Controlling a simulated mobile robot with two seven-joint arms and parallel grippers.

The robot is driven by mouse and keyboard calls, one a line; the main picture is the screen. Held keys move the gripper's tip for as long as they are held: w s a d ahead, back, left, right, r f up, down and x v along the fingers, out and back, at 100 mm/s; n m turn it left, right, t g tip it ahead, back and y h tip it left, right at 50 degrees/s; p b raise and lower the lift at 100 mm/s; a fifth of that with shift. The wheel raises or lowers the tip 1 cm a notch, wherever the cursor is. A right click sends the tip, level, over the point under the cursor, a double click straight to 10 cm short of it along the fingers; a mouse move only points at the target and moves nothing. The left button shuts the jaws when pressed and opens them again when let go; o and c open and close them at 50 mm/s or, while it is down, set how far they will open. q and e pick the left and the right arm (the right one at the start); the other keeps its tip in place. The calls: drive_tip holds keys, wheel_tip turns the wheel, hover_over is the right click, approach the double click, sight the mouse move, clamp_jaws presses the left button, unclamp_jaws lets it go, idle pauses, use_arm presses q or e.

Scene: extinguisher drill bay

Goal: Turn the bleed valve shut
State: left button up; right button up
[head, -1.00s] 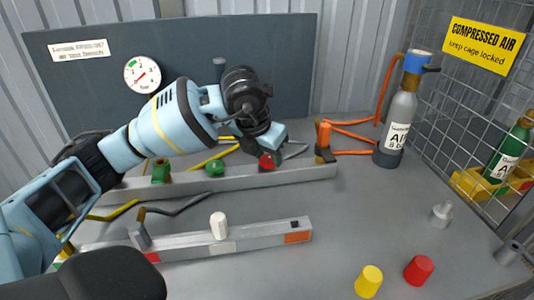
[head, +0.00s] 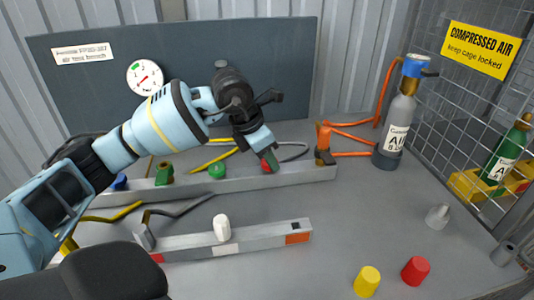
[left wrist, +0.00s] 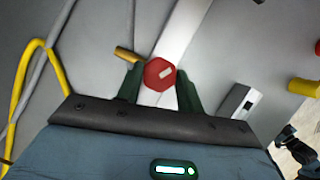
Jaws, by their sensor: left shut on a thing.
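A red faceted knob with a white mark, likely the bleed valve's handle, sits on the rear grey rail (head: 320,175). It shows in the left wrist view (left wrist: 157,74) between two dark green fingers, with a short brass stub beside it. In the head view the red knob (head: 266,169) is partly hidden by my fingers. My left gripper (head: 270,161) reaches down to it from above and is shut on it. I cannot read a label on the knob. A round pressure gauge (head: 145,77) hangs on the back panel. My right gripper is not in view.
A green knob (head: 217,171) and a green fitting (head: 165,173) stand left on the rail. An orange-handled fitting (head: 324,142) stands at its right end, near a grey air cylinder (head: 398,125). A front bar carries a white knob (head: 222,228). Yellow (head: 368,281) and red (head: 415,270) caps lie front right.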

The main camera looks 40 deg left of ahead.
use_arm(q)
drive_tip(key=m+h+p, duration=0.1)
drive_tip(key=m, duration=0.2)
drive_tip(key=shift+w+r, duration=0.1)
drive_tip(key=shift+r, duration=0.05)
drive_tip(key=m+g+h+p, duration=0.1)
drive_tip(key=m, duration=0.2)
drive_tip(key=shift+w+a+g, duration=0.1)
drive_tip(key=shift+g, duration=0.2)
drive_tip(key=m, duration=0.3)
drive_tip(key=shift+g+h, duration=0.3)
drive_tip(key=shift+g, duration=0.1)
drive_tip(key=shift+w+m+g, duration=0.1)
drive_tip(key=shift+m+g, duration=0.5)
drive_tip(key=shift+m, duration=0.9)
drive_tip(key=o, duration=1)
drive_tip(key=v, duration=0.7)
drive_tip(key=shift+a+r, duration=0.25)
